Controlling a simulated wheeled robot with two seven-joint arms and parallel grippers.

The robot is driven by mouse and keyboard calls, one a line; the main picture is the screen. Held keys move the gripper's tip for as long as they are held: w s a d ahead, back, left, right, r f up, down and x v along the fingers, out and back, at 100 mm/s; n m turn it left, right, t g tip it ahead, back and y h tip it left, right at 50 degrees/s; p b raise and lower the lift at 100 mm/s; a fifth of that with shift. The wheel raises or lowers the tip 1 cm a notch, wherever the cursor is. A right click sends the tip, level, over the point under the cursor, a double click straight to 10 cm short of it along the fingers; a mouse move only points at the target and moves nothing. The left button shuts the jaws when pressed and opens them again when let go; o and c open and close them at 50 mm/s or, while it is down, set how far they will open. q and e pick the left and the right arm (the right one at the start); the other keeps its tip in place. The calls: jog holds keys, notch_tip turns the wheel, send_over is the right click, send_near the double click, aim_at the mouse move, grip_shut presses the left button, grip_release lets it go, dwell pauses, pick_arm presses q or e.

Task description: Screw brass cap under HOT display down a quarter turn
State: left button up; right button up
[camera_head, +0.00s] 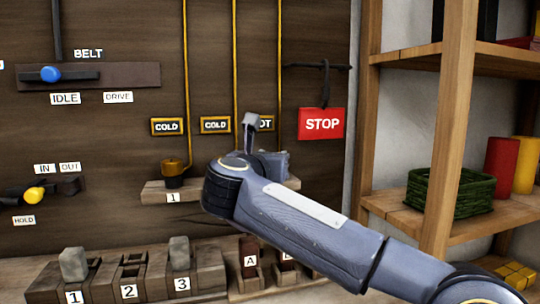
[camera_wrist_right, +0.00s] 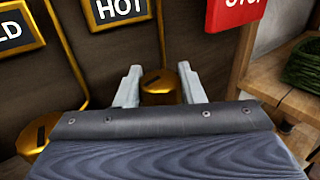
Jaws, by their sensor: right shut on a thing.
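The brass cap (camera_wrist_right: 158,84) under the HOT display (camera_wrist_right: 120,10) shows between the two fingers in the right wrist view. It has a dark slot-like mark near its top. My right gripper (camera_wrist_right: 159,76) is shut on this cap, one finger on each side. In the head view the gripper (camera_head: 262,148) and my wrist hide the cap. The HOT display (camera_head: 266,123) is partly covered there by a finger. My left gripper is not in view.
Another brass cap (camera_wrist_right: 36,136) stands close to the left of my gripper. A brass cap (camera_head: 173,168) sits on the ledge marked 1. The red STOP sign (camera_head: 321,124) hangs just right of my gripper. A wooden shelf (camera_head: 400,212) with a green basket (camera_head: 449,195) stands further right.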

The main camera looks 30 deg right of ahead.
jog(key=shift+m+g+h, duration=0.4)
jog(key=o, duration=0.7)
jog(key=shift+c, duration=0.2)
jog(key=p+v, duration=0.1)
jog(key=v, duration=0.6)
jog(key=shift+s+a, duration=0.25)
jog(key=shift+a, duration=0.05)
jog(key=shift+r, duration=0.1)
